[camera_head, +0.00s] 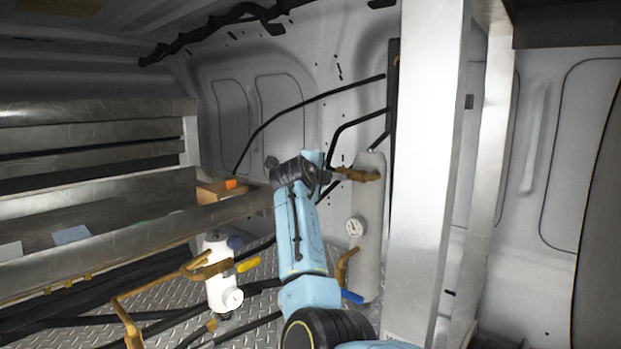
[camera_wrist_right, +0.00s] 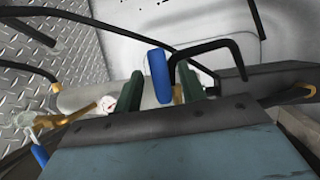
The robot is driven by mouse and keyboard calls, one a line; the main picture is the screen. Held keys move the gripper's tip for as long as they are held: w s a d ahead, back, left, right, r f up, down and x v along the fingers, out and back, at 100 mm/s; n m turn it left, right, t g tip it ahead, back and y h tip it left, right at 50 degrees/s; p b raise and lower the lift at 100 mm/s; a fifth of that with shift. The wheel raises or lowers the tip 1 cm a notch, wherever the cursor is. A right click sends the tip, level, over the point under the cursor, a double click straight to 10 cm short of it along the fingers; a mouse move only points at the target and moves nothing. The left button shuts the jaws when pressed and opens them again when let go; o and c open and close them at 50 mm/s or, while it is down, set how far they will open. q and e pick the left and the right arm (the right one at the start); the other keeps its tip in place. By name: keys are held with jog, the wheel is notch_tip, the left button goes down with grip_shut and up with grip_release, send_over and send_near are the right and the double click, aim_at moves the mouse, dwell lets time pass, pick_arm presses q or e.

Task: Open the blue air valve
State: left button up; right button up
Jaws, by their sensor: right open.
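A blue valve handle (camera_wrist_right: 159,75) stands upright in the right wrist view, between the two dark green fingers of my right gripper (camera_wrist_right: 176,84). The fingers are apart, with the handle nearer the left one; I cannot tell if they touch it. Behind it is a brass fitting (camera_wrist_right: 179,94), which also shows in the head view (camera_head: 362,174) at the top of a grey cylinder (camera_head: 371,215). There my right gripper (camera_head: 328,174) is beside this fitting, and its fingers and the upper handle are hard to make out. A second blue handle (camera_head: 352,297) is at the cylinder's lower brass fitting. My left gripper is not in view.
A pressure gauge (camera_head: 355,227) sits on the cylinder. A white filter unit (camera_head: 217,270) with a yellow handle (camera_head: 248,265) stands to its left. Black hoses (camera_wrist_right: 205,50) run close to the fingers. A metal post (camera_head: 428,170) stands right of the cylinder.

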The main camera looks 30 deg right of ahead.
jog(key=b+v, duration=0.2)
jog(key=v, duration=1)
